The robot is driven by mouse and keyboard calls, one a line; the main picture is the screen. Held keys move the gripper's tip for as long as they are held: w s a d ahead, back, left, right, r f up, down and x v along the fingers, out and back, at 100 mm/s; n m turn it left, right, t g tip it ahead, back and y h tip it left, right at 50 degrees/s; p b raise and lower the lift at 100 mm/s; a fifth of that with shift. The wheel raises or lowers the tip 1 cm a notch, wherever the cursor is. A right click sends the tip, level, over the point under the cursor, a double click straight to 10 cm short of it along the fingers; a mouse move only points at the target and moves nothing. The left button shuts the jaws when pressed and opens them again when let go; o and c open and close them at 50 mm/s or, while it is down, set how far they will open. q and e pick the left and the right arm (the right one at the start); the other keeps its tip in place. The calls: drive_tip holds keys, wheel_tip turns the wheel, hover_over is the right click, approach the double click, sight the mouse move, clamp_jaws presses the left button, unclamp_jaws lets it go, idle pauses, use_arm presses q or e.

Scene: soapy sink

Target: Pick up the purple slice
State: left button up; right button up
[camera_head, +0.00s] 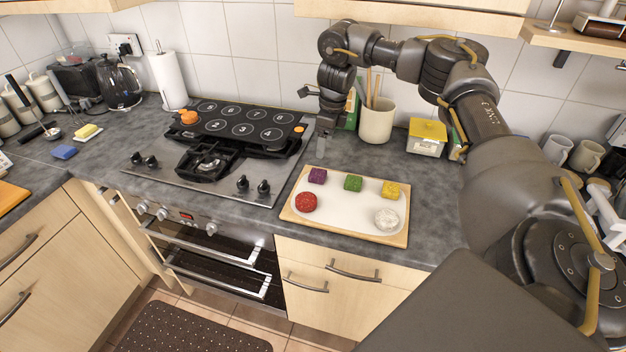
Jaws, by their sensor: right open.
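My left gripper is not in view.
A red round piece (306,202) and a white round piece (387,219) lie on the plate's front part. A utensil pot (376,122) and a yellow-lidded container (427,137) stand behind the board. The stove (225,178) is on the left.

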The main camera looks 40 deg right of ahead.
sight(318, 173)
drive_tip(key=f, duration=0.2)
drive_tip(key=shift+w+a+f, duration=0.15)
drive_tip(key=shift+w+f, duration=0.15)
drive_tip(key=shift+f, duration=0.1)
drive_tip(key=f, duration=0.3)
drive_tip(key=shift+w+f+b, duration=0.25)
drive_tip(key=shift+w+b, duration=0.05)
drive_tip(key=shift+s+a+p, duration=0.1)
drive_tip(key=shift+a+p, duration=0.05)
drive_tip(key=shift+p, duration=0.15)
drive_tip(key=f, duration=0.1)
drive_tip(key=f+p, duration=0.1)
drive_tip(key=f, duration=0.1)
drive_tip(key=f+p, duration=0.1)
drive_tip(key=shift+a+f, duration=0.25)
drive_tip(key=shift+a, duration=0.1)
drive_tip(key=shift+f, duration=0.3)
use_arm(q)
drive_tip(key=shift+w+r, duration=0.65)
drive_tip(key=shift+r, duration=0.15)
use_arm(e)
drive_tip(key=shift+r, duration=0.1)
drive_tip(key=c, duration=1.1)
